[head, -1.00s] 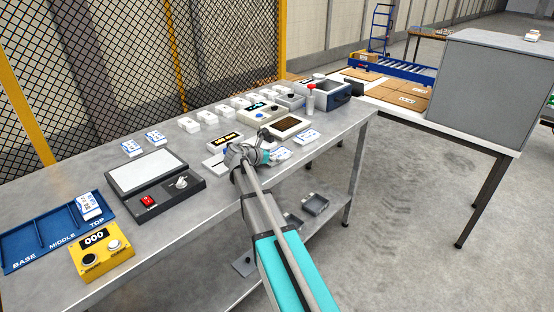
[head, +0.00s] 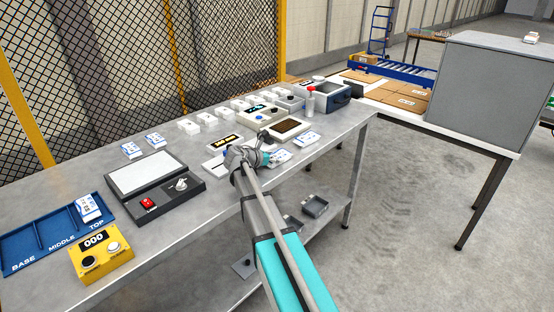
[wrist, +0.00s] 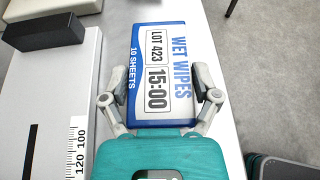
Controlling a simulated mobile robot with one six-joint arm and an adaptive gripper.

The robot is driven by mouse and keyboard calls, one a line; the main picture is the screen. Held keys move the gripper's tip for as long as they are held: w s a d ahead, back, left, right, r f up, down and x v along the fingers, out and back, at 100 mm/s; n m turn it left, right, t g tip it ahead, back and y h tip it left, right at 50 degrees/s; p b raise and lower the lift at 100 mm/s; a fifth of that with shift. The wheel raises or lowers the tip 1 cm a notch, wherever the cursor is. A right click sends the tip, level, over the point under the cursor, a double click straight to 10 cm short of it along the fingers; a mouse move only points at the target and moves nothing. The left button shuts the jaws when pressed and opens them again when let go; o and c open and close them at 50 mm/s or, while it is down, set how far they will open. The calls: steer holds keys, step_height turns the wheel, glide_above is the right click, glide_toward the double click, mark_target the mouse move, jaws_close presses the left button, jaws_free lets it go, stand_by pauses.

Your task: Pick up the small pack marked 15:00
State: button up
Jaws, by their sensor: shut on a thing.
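The small pack marked 15:00 (wrist: 162,70) is a white and blue wet wipes pack, with "LOT 423" and "10 SHEETS" also readable in the wrist view. My gripper (wrist: 163,92) has one finger on each long side of the pack and is shut on it. In the head view, my gripper (head: 262,157) is low over the table's front edge, and the pack (head: 281,156) shows partly beyond it. I cannot tell whether the pack touches the table.
Another pack (head: 307,138) lies just right of the held one. Two packs (head: 131,150) lie at the back left, and one (head: 88,206) is in the blue tray (head: 40,240). A device with a ruler scale (wrist: 50,110) stands close left of my gripper.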

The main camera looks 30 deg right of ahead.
steer(key=shift+r, duration=0.1)
steer(key=shift+r+p, duration=0.95)
steer(key=shift+p, duration=0.1)
steer(key=s+d+r+p, duration=0.1)
steer(key=s+r+p, duration=1)
steer(key=s, duration=0.3)
steer(key=shift+d, duration=0.25)
